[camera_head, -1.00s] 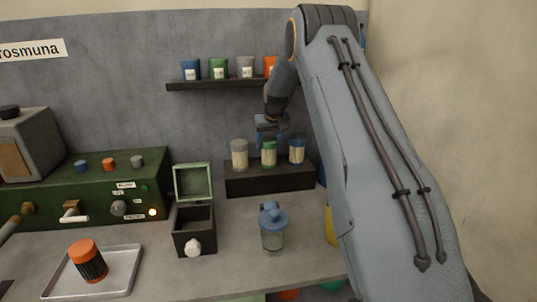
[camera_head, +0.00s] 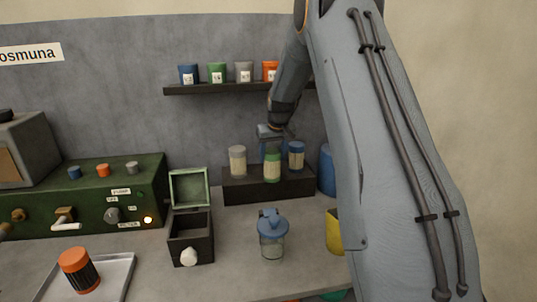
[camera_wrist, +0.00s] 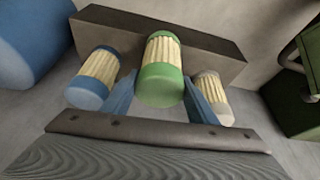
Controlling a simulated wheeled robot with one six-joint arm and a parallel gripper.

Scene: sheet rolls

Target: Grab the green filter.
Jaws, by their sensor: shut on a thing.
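The green filter (camera_head: 272,166), a pale pleated cylinder with green ends, is between my gripper's fingers at the dark block. It also shows in the wrist view (camera_wrist: 160,75), with a blue finger on each side. My gripper (camera_head: 271,148) is shut on it. The filter stands slightly forward of its neighbours, a grey-capped filter (camera_head: 237,161) on the left and a blue-capped filter (camera_head: 296,155) on the right. Whether its base touches the block is hard to tell.
The dark block (camera_head: 245,189) sits at the back of the bench. In front are a lidded jar (camera_head: 272,240) and an open box (camera_head: 191,235). A shelf (camera_head: 235,89) with several small cups hangs above. A blue cylinder (camera_head: 327,170) stands to the right.

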